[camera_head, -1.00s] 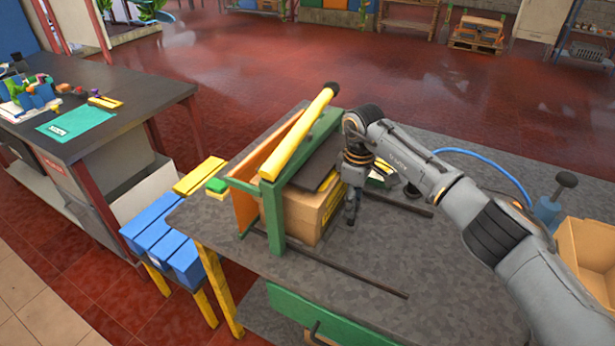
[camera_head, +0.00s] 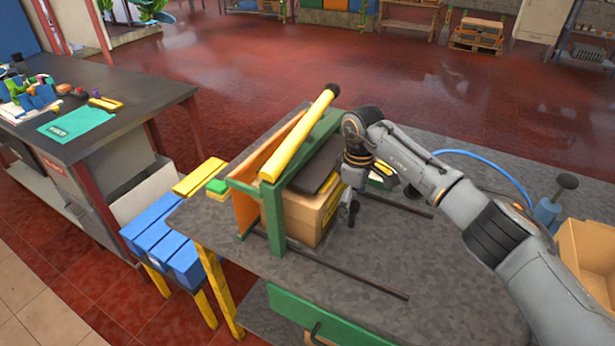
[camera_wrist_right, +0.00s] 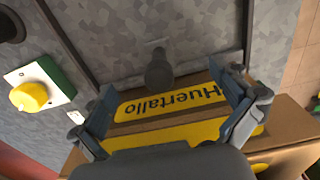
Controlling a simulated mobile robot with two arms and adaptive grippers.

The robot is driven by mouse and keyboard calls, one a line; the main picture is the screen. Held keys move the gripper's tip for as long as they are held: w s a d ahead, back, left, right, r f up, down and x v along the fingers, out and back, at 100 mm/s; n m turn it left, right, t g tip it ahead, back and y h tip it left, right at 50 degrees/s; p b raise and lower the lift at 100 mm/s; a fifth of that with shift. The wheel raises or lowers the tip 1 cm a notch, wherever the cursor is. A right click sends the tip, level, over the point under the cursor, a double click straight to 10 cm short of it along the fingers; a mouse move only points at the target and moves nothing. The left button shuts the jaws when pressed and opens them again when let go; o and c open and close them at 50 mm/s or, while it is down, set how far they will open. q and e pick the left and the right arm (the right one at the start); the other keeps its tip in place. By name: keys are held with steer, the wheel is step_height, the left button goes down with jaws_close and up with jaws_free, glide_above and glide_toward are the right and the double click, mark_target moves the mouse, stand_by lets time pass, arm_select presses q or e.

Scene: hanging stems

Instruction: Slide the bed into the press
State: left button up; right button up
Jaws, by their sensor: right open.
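The press is a green frame (camera_head: 273,215) with a long yellow bar (camera_head: 300,132) across its top. The bed looks like the brown box-like block (camera_head: 302,218) with a dark top (camera_head: 320,166), inside and beside the frame. Its yellow "Huertallo" label (camera_wrist_right: 165,106) shows in the right wrist view. My right gripper (camera_head: 351,207) is at the box's right side. In the wrist view its fingers (camera_wrist_right: 168,88) are spread apart, with the label and a grey knob (camera_wrist_right: 158,70) between them. Contact is not clear. My left gripper is out of view.
Dark rails (camera_head: 335,274) run along the grey table (camera_head: 440,260). A yellow knob on a white plate (camera_wrist_right: 28,95) shows in the wrist view. A blue tool (camera_head: 548,212) and open cardboard box (camera_head: 590,250) stand at right.

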steer(key=shift+r, duration=0.1)
step_height(320, 180, up, 8)
steer(key=p, duration=0.6)
stand_by(0.3)
